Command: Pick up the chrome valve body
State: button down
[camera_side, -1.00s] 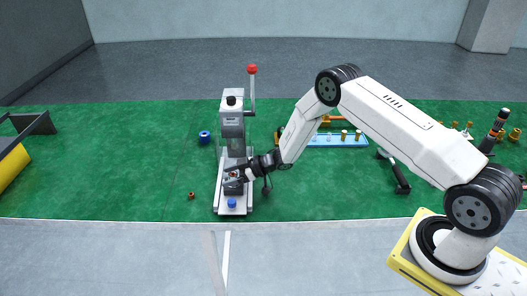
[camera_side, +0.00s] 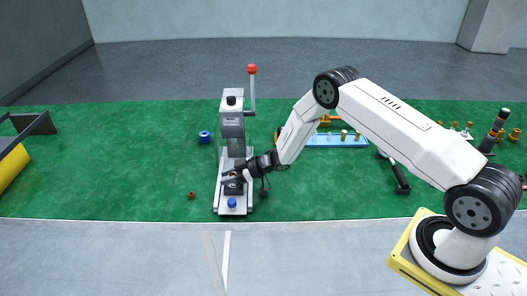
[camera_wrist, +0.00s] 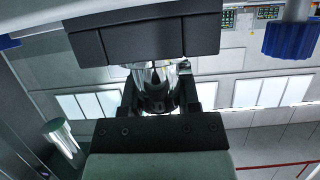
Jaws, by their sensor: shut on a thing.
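The chrome valve body (camera_wrist: 150,76) shows in the wrist view as a shiny, rounded metal piece between the two dark fingers of my gripper (camera_wrist: 158,92). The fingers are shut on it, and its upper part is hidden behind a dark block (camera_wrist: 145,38). In the side view my gripper (camera_side: 234,173) reaches in from the right, low over the base of the white press (camera_side: 232,125). The valve body is too small and covered to make out clearly there. I cannot tell whether it touches the dark fixture (camera_side: 233,188) below.
The press lever with a red knob (camera_side: 252,69) stands upright above. A blue cap (camera_side: 232,203) sits at the front of the press base. A blue ring (camera_side: 204,137) and a small copper part (camera_side: 191,196) lie left. A light-blue tray (camera_side: 340,140) is right.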

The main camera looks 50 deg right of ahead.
jog(key=shift+r, duration=0.2)
jog(key=shift+w+r, duration=0.1)
jog(key=shift+r, duration=0.65)
jog(key=s+r, duration=1.1)
jog(key=s, duration=0.3)
jog(key=shift+d, duration=0.35)
jog(key=shift+r, duration=0.15)
